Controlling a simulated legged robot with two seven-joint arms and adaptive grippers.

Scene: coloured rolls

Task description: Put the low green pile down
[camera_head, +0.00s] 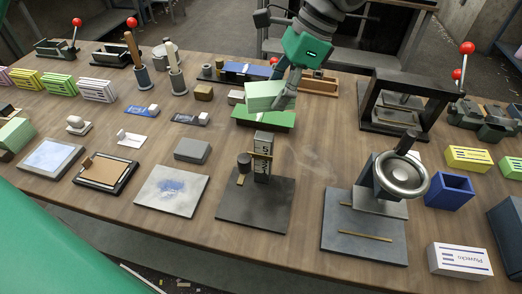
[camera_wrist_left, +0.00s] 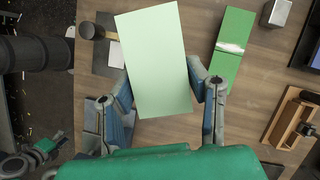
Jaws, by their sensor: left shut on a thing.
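The low pale green pile (camera_head: 264,96) is held between the fingers of my left gripper (camera_head: 283,95), above a darker green flat piece (camera_head: 262,119) on the table. In the left wrist view the pile (camera_wrist_left: 152,55) lies lengthwise between the two fingers (camera_wrist_left: 160,92), which touch its sides. The dark green piece (camera_wrist_left: 232,45) shows to its right there, apart from it in the picture. The gap between pile and table is hard to judge. My right gripper is not in view.
The wooden table (camera_head: 300,150) is crowded. A post on a dark plate (camera_head: 255,200) stands in front of the pile, a black frame press (camera_head: 400,105) to the right, and a handwheel press (camera_head: 375,215) at front right. Bare wood shows right of the dark green piece.

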